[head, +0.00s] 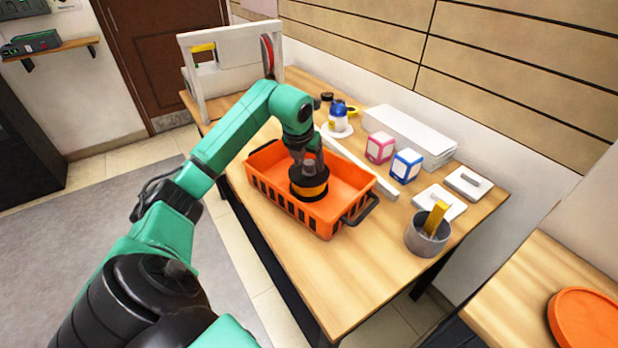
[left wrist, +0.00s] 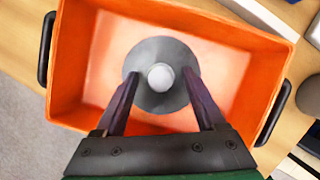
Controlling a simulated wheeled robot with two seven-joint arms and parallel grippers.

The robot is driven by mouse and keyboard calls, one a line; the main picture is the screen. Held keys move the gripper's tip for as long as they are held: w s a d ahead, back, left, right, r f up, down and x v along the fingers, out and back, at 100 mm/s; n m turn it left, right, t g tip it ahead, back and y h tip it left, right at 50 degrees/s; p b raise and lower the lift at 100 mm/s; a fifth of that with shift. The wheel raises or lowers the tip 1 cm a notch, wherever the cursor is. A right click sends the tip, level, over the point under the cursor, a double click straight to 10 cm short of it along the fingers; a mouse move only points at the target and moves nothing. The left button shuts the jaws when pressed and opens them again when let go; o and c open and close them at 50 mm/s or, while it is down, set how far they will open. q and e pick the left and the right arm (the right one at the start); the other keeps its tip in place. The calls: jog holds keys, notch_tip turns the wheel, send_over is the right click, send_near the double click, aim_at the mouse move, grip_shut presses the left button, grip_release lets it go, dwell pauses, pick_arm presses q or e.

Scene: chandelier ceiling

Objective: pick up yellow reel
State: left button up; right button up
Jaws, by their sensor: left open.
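The reel (head: 310,190) has dark flanges and a yellow-orange band around its middle. It stands inside the orange crate (head: 276,200) on the wooden table. In the left wrist view the reel (left wrist: 160,98) shows from above as a grey disc with a pale round centre. My left gripper (head: 309,166) is over the reel, pointing down into the crate. In the left wrist view its open fingers (left wrist: 160,76) lie on either side of the pale centre. I cannot tell whether they touch the reel. My right gripper is not in view.
The crate walls surround the reel, with a dark handle (head: 360,209) at the near right end. Behind are pink (head: 380,147) and blue (head: 406,165) boxes and a white bottle (head: 338,119). A grey cup (head: 427,234) stands right. The near table end is clear.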

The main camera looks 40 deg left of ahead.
pick_arm(q)
grip_shut()
jog(key=shift+r, duration=0.1)
dwell(1.3)
